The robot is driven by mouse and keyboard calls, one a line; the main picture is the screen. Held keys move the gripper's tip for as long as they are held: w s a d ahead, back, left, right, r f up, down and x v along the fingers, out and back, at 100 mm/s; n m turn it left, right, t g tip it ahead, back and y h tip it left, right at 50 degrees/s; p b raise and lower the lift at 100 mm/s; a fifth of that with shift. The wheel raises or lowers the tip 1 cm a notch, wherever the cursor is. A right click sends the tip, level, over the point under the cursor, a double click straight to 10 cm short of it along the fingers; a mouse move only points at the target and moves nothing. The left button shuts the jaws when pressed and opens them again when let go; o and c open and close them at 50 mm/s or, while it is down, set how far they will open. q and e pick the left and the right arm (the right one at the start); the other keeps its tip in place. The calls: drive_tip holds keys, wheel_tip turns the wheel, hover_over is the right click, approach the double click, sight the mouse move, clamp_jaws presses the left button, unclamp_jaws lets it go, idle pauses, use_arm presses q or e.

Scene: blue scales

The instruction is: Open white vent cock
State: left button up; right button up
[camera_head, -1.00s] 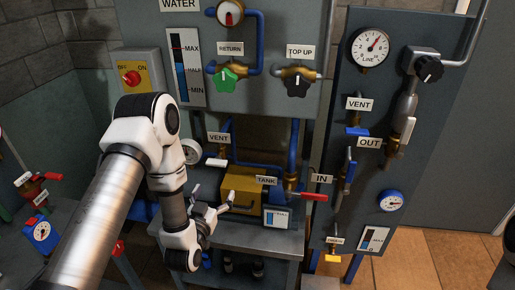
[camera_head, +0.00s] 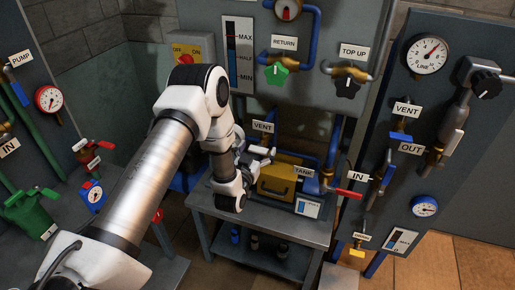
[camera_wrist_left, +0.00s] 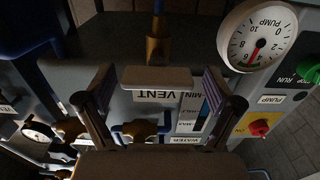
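The white vent cock handle (camera_wrist_left: 157,77) is a flat white bar below a brass fitting in the left wrist view, whose picture is upside down. The VENT label (camera_wrist_left: 155,96) is beside it. In the head view the handle (camera_head: 258,150) shows small and partly covered below its VENT label (camera_head: 263,127). My left gripper (camera_wrist_left: 162,98) is open, with one finger on each side of the handle and gaps between. It also shows in the head view (camera_head: 256,162), in front of the vent. My right gripper is out of view.
A yellow box (camera_head: 277,181) and a TANK label (camera_head: 304,171) are close to the right of my left gripper. A table (camera_head: 205,203) is below. A red lever (camera_head: 348,193) sticks out further right.

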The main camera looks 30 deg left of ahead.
use_arm(q)
drive_tip(key=shift+d, duration=0.15)
drive_tip(key=c, duration=1.1)
drive_tip(key=shift+o, duration=0.2)
drive_tip(key=shift+f+n+b, duration=0.15)
drive_tip(key=shift+n+b, duration=0.75)
drive_tip(key=shift+b, duration=0.25)
drive_tip(key=n+b, duration=0.4)
drive_tip(key=b, duration=0.1)
drive_tip(key=n+b, duration=0.9)
drive_tip(key=shift+a+f+b, duration=0.25)
drive_tip(key=shift+a+b, duration=0.05)
drive_tip(key=shift+b, duration=0.05)
drive_tip(key=shift+r+n+b, duration=0.15)
drive_tip(key=shift+n+b, duration=1.25)
drive_tip(key=shift+n, duration=0.2)
drive_tip(key=o, duration=1.1)
